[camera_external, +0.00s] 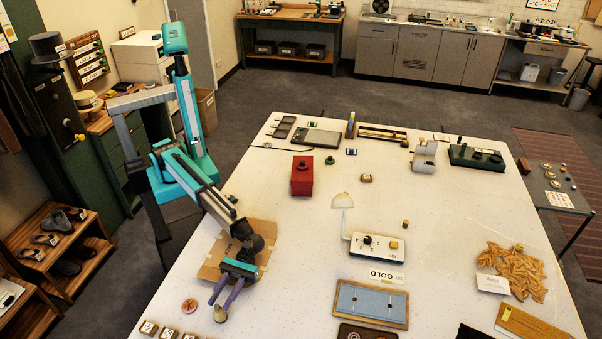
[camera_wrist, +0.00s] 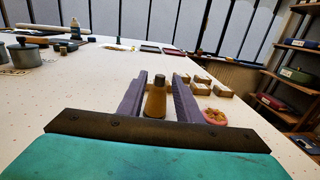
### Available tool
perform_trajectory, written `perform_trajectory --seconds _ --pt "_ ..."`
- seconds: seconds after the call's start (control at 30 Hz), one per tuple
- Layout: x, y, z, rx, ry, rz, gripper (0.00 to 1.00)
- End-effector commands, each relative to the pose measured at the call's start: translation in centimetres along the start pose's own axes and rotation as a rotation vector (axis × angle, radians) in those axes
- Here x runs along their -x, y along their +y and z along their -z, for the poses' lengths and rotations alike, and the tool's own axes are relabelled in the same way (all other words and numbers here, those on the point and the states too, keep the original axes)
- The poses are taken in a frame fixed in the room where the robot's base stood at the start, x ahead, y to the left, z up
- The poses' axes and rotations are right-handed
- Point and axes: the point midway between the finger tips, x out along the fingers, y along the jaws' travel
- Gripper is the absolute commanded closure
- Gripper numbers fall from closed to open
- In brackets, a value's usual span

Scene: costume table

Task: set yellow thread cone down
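The yellow thread cone (camera_external: 220,316) is small and tapered, at the front left of the white table. In the wrist view it (camera_wrist: 154,102) stands upright with a dark top, between the two purple fingers of my gripper (camera_wrist: 161,82). In the external view my gripper (camera_external: 217,305) reaches down at the cone, its fingertips beside the cone's upper part. The finger gap is about the cone's width. I cannot tell whether the fingers press on it, or whether its base touches the table.
A round pinkish item (camera_external: 189,305) lies just left of the cone. Several small labelled boxes (camera_external: 148,327) line the front edge. A brown cardboard sheet (camera_external: 213,262) lies under my arm. The table right of the cone is clear up to the blue tray (camera_external: 371,301).

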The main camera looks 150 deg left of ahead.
Motion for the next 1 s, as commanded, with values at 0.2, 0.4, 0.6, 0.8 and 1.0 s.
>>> perform_trajectory --seconds 0.2,0.4,0.6,0.8,1.0 --pt "0.0 0.0 0.0 0.0 0.0 0.0 0.69" --pt "0.0 0.0 0.2 0.0 0.0 0.0 0.69" --pt "1.2 -0.1 0.1 0.0 0.0 -0.001 0.69" --pt "4.3 -0.1 0.1 0.001 0.0 -0.002 0.69" --pt "7.6 0.0 0.1 0.001 0.0 -0.003 0.69"
